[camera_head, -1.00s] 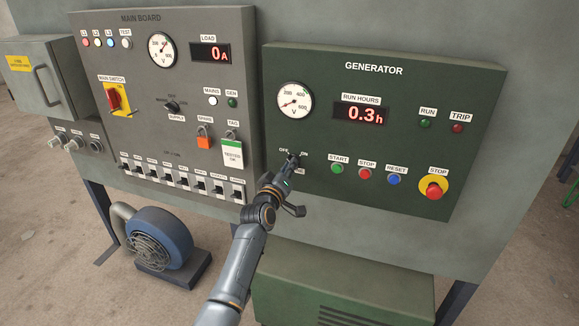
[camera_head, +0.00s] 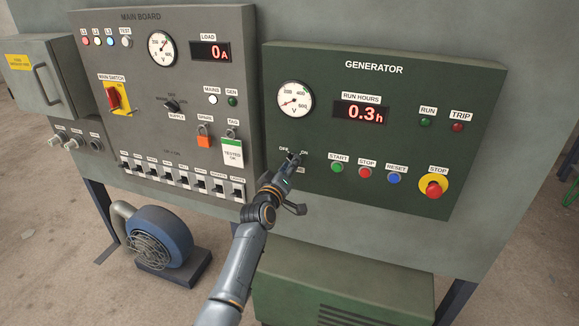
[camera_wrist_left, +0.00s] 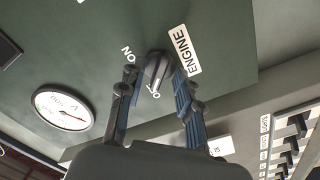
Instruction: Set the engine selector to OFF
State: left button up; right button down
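The engine selector (camera_wrist_left: 158,70) is a dark knob on the green generator panel, between the ON and OFF marks and beside the ENGINE label (camera_wrist_left: 187,50) in the left wrist view. Its handle end lies close to the OFF mark (camera_wrist_left: 154,91); its exact setting is hard to read. My left gripper (camera_wrist_left: 154,78) is open, with one finger on each side of the knob and a small gap showing on the ON side. In the head view my left gripper (camera_head: 292,160) covers most of the selector. My right gripper is not in view.
START (camera_head: 337,168), STOP (camera_head: 365,173) and RESET (camera_head: 394,179) buttons sit right of the selector, with a red emergency stop (camera_head: 434,188) beyond. The generator voltmeter (camera_head: 295,100) is above. The grey main board (camera_head: 190,60) stands to the left.

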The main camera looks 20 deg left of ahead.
pick_arm(q)
jog(key=s, duration=1.2)
jog(key=shift+a, duration=0.25)
jog(key=s+d+f+m+g, duration=0.1)
jog(key=s+f+g, duration=0.1)
jog(key=f, duration=0.8)
jog(key=s+d+f+m+g, duration=0.2)
jog(key=f, duration=0.9)
jog(key=s+f+m+g, duration=0.1)
jog(key=s+f+g, duration=0.2)
jog(key=s+f, duration=0.6)
jog(key=s+f+m+g, duration=0.2)
jog(key=s+f, duration=0.4)
jog(key=f, duration=0.6)
jog(key=s+a+f+m+g, duration=0.1)
jog(key=s+f, duration=0.5)
jog(key=s, duration=0.6)
jog(key=s+a+f+m+g, duration=0.1)
jog(key=s+f+g, duration=0.3)
jog(key=s, duration=0.9)
jog(key=s+a+f+m+g, duration=0.1)
jog(key=s+f+m+g, duration=0.2)
jog(key=s+f, duration=0.5)
jog(key=s, duration=0.5)
jog(key=shift+s+f+y, duration=0.25)
jog(key=shift+f+y, duration=0.05)
jog(key=shift+a, duration=0.1)
